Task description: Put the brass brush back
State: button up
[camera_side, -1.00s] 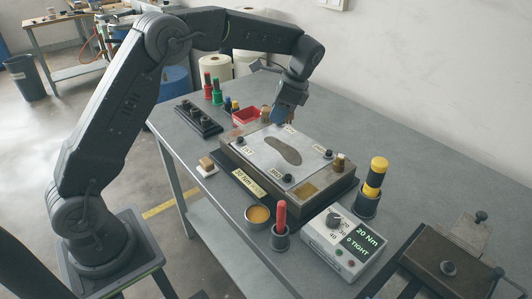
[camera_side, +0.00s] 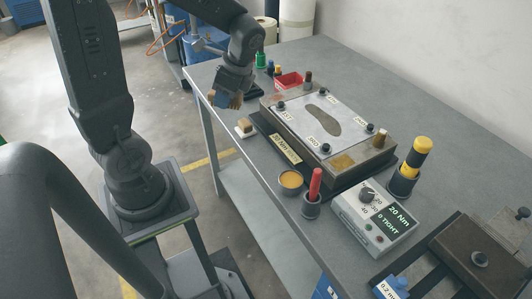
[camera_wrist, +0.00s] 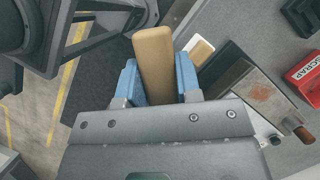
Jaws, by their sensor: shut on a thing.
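My gripper (camera_side: 227,97) is shut on the brass brush (camera_side: 237,102), in the air off the table's left edge. In the wrist view the brush (camera_wrist: 154,60) shows as a long tan wooden block between the blue fingers (camera_wrist: 158,84); its bristles are hidden. A small white pad with a tan block (camera_side: 244,128) lies on the table near that edge, below and right of my gripper. The pad (camera_wrist: 201,48) also shows beyond the fingers in the wrist view. The mould (camera_side: 345,160) with its insole plate (camera_side: 305,108) stands to the right, apart from my gripper.
A red scrap bin (camera_side: 290,81) stands behind the mould. The table's back right is clear.

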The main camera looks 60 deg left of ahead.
jog(key=w+d+f, duration=0.2)
jog(key=d, duration=0.1)
jog(key=w+d+f, duration=0.2)
jog(key=d, duration=0.1)
jog(key=w+d+f, duration=0.2)
jog(key=d, duration=0.1)
jog(key=shift+d+f, duration=0.2)
jog(key=shift+f, duration=2.2)
jog(key=shift+f, duration=0.2)
jog(key=shift+f, duration=0.35)
jog(key=o, duration=0.9)
